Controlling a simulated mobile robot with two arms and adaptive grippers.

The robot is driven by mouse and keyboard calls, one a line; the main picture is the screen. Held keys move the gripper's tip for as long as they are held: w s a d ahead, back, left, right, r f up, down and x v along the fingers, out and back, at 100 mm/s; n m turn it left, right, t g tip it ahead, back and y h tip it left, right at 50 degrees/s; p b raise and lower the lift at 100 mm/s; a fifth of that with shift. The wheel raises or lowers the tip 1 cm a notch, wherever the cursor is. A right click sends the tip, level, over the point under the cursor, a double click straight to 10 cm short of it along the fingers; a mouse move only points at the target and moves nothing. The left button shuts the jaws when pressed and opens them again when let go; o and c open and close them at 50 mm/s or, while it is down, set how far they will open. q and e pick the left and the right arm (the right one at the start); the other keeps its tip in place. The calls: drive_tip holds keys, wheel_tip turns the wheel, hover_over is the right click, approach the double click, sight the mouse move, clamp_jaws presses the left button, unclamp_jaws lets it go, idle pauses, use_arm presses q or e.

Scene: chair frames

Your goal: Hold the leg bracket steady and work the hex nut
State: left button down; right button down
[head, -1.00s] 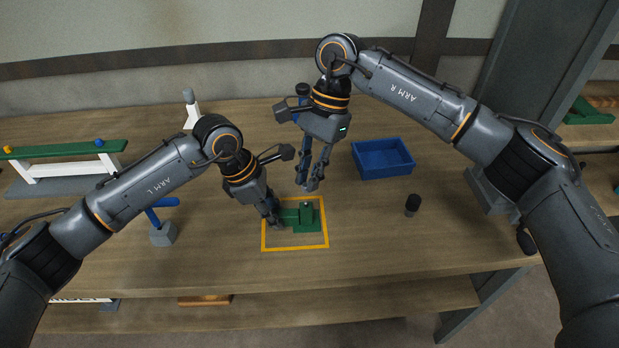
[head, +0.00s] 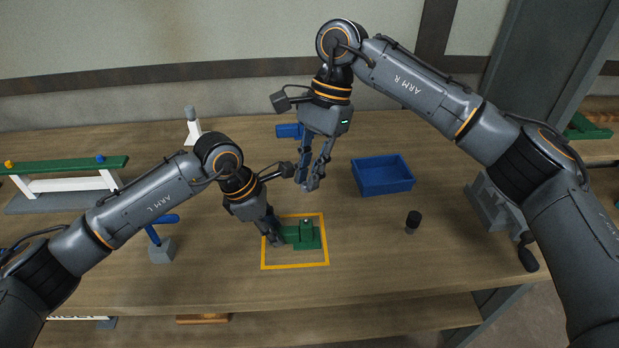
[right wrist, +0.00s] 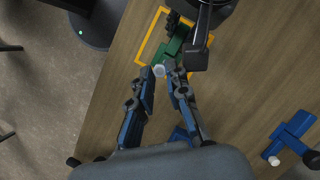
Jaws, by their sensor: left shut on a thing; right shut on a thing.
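The green leg bracket (head: 305,237) stands inside the orange outline (head: 295,267) on the bench. It also shows at the top of the right wrist view (right wrist: 177,48). My left gripper (head: 275,238) is shut on the bracket's left end. My right gripper (head: 310,184) points down above and behind the bracket, clear of it. Its fingers are nearly together, and a small pale round piece, seemingly the hex nut (right wrist: 159,71), shows between the fingertips in the right wrist view. A small light spot tops the bracket in the head view; I cannot tell what it is.
A blue tray (head: 383,188) sits right of my right gripper. A dark cylinder (head: 413,221) stands in front of it, and a grey vise (head: 488,205) at the right. A grey block with a blue handle (head: 161,250) stands left. The bench front is clear.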

use_arm(q)
drive_tip(key=c, duration=1)
unclamp_jaws()
drive_tip(key=shift+f, duration=0.15)
drive_tip(key=shift+c, duration=0.2)
drive_tip(key=shift+w, duration=0.1)
drive_tip(key=v, duration=1.2)
